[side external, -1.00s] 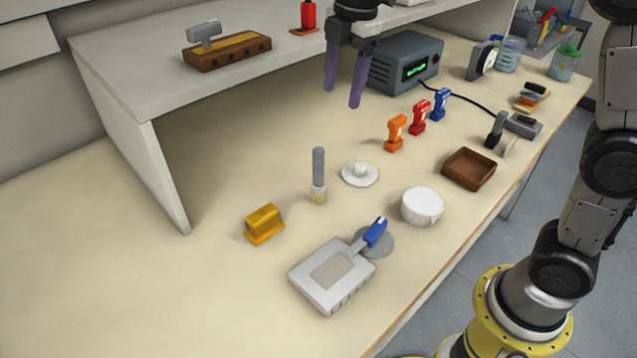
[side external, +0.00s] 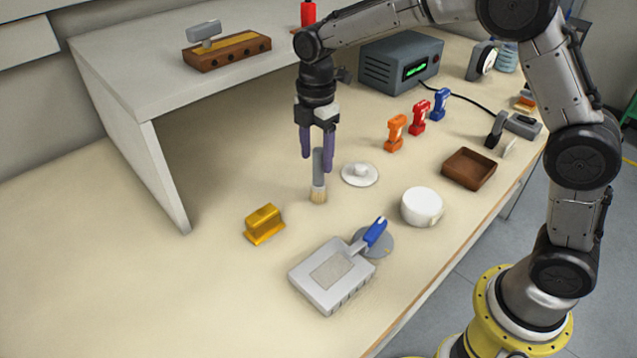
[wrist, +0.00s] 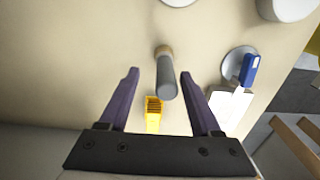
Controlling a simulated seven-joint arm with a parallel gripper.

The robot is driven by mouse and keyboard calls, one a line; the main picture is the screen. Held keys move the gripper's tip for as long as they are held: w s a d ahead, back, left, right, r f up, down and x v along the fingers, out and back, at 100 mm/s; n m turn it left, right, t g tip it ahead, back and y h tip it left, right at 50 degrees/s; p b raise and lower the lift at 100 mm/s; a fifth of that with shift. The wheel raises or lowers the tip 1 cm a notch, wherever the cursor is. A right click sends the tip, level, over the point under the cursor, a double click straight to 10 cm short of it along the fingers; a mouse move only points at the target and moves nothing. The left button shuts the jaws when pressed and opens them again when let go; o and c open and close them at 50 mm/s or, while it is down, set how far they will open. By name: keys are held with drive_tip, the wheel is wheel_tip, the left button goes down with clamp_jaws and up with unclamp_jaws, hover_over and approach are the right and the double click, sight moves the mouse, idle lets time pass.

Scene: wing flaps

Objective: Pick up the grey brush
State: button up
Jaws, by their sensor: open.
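The grey brush (side external: 318,178) stands upright on the table, bristles down, with a grey handle and a pale bristle end. In the wrist view the brush (wrist: 165,75) shows between and slightly beyond the two fingertips. My gripper (side external: 318,163) points down over the brush with its purple fingers open. In the side view the handle's upper part shows between the fingers; whether they touch it cannot be told. In the wrist view the fingers of my gripper (wrist: 160,72) are apart, with nothing held.
A yellow block (side external: 264,224) lies left of the brush, and a white lidded disc (side external: 360,174) lies to its right. A raised shelf (side external: 150,75) stands behind.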

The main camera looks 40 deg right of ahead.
sight(318, 175)
drive_tip(key=shift+s+a+f, duration=0.1)
drive_tip(key=shift+s+f, duration=0.1)
drive_tip(key=shift+f, duration=1.1)
drive_tip(key=shift+s+f, duration=0.15)
drive_tip(key=shift+f, duration=1.15)
clamp_jaws()
